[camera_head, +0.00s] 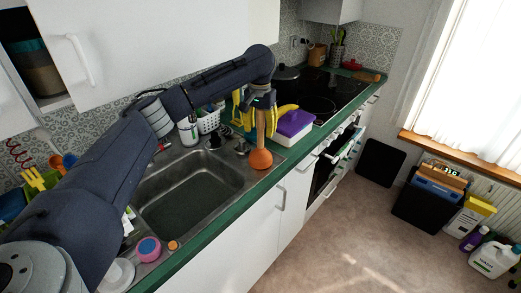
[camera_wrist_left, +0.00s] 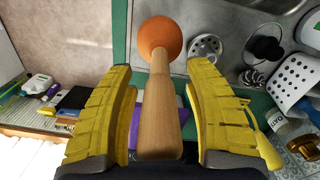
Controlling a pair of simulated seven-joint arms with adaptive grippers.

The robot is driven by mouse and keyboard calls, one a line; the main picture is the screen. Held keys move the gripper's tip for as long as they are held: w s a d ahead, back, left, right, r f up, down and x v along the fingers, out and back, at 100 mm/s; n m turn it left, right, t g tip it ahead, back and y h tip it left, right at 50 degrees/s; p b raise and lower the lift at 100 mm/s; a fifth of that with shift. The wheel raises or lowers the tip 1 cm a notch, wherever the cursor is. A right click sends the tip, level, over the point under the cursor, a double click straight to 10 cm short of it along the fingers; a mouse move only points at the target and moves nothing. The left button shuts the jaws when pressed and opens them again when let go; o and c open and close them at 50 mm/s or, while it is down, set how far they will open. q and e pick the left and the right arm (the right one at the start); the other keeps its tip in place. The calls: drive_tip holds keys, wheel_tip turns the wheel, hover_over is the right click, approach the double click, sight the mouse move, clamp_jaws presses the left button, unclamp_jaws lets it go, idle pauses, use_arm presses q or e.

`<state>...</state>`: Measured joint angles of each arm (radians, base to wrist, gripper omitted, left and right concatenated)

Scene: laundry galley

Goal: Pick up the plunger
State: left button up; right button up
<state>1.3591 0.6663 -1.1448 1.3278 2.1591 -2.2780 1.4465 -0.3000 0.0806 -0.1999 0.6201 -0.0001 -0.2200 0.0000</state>
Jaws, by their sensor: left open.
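The plunger has an orange rubber cup (camera_head: 261,159) and a light wooden handle. It stands at the sink's front right corner, by the edge of the green counter. In the left wrist view its handle (camera_wrist_left: 160,115) runs between my two yellow fingers, with the cup beyond the fingertips. My left gripper (camera_head: 262,117) is over the upper handle. Its fingers are open, with a gap on both sides of the handle; it also shows in the left wrist view (camera_wrist_left: 160,80). My right gripper is not in view.
A metal sink (camera_head: 190,195) lies left of the plunger. A purple-lidded box (camera_head: 294,123) stands close on its right, and a white perforated basket (camera_head: 209,121) behind the sink. A pink round item (camera_head: 148,249) sits at the sink's front left. The floor in front is clear.

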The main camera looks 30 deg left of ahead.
use_arm(q)
drive_tip(key=shift+c, duration=0.5)
clamp_jaws()
drive_tip(key=shift+r, duration=0.1)
